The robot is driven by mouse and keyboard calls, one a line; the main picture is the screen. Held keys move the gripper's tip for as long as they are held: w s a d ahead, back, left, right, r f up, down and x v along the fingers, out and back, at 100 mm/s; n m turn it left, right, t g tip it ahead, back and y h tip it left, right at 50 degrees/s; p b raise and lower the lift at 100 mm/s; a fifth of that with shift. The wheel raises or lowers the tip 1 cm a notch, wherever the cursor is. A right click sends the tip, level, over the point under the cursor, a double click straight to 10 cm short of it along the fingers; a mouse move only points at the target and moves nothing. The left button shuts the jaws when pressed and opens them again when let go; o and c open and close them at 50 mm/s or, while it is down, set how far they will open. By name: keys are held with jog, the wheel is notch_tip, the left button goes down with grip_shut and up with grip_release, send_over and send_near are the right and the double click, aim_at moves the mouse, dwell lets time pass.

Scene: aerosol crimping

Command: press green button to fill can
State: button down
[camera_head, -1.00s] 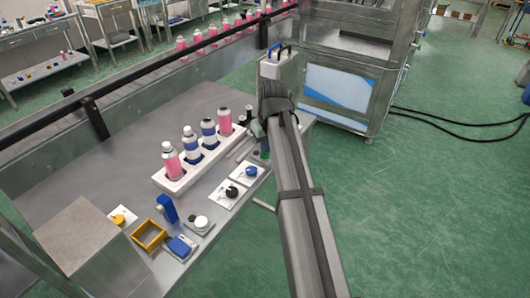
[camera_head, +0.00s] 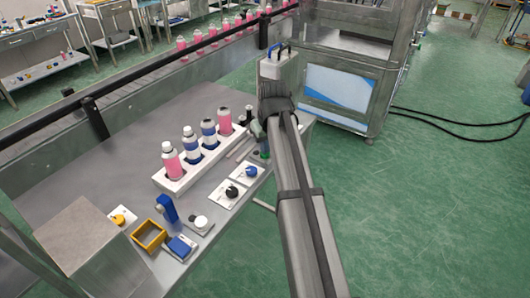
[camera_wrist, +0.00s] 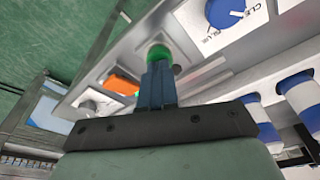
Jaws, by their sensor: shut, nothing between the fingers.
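The green button (camera_wrist: 158,51) shows in the wrist view on a grey panel, right beyond my fingertips. My gripper (camera_wrist: 158,68) is shut and empty, its blue fingers together and overlapping the button's lower edge in the picture. I cannot tell whether they touch it or whether it is pressed. In the head view my arm covers most of the gripper and button area. A white rack (camera_head: 170,184) holds cans on the grey table: a pink can (camera_head: 171,162) at the near end, two blue-banded cans (camera_head: 208,135), and another pink can (camera_head: 225,122) at the far end.
An orange button (camera_wrist: 122,82) sits beside the green one. A blue knob (camera_head: 251,171) and a black knob (camera_head: 232,191) are on white plates near the table edge.

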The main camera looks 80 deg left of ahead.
jog(key=shift+f, duration=0.6)
dwell(0.5)
jog(key=shift+r, duration=0.15)
notch_tip(320, 180, up, 10)
jog(key=shift+r, duration=0.2)
dwell(1.4)
dwell(0.4)
